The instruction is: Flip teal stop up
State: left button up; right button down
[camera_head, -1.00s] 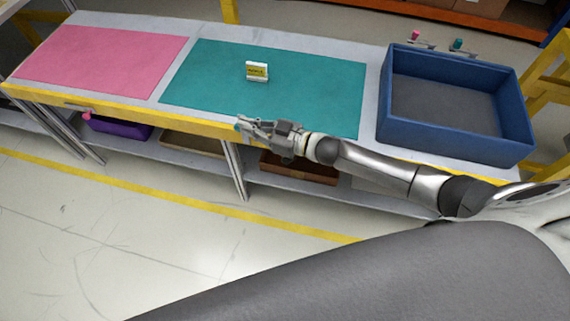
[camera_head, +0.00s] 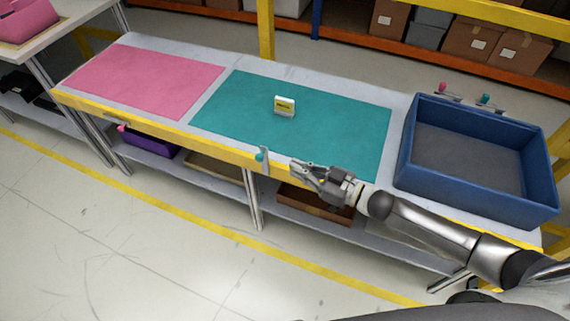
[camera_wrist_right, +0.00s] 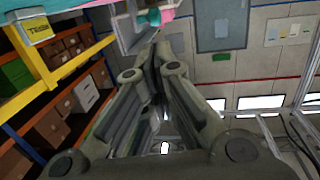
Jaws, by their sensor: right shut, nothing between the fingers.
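The teal stop (camera_head: 265,159) is a small grey lever with a teal knob on the yellow front edge of the table, below the teal mat (camera_head: 340,130). Its grey bar looks upright, rising a little above the edge. Its teal knob also shows in the right wrist view (camera_wrist_right: 154,17), beyond the fingertips. My right gripper (camera_head: 295,167) is shut and empty, just right of the stop, with a gap between them. Its closed fingers fill the middle of the right wrist view (camera_wrist_right: 155,62). My left gripper is not in view.
A pink stop (camera_head: 122,128) lies along the front edge near the pink mat (camera_head: 145,80). A yellow-labelled block (camera_head: 285,106) stands on the teal mat. A blue crate (camera_head: 480,188) is at the right, with pink (camera_head: 442,88) and teal (camera_head: 485,98) knobs behind it.

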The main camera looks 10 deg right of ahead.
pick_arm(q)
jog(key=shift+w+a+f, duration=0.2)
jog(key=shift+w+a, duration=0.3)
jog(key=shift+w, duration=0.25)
pick_arm(e)
jog(key=v, duration=0.4)
jog(key=shift+s+d+r, duration=0.15)
jog(key=shift+r, duration=0.05)
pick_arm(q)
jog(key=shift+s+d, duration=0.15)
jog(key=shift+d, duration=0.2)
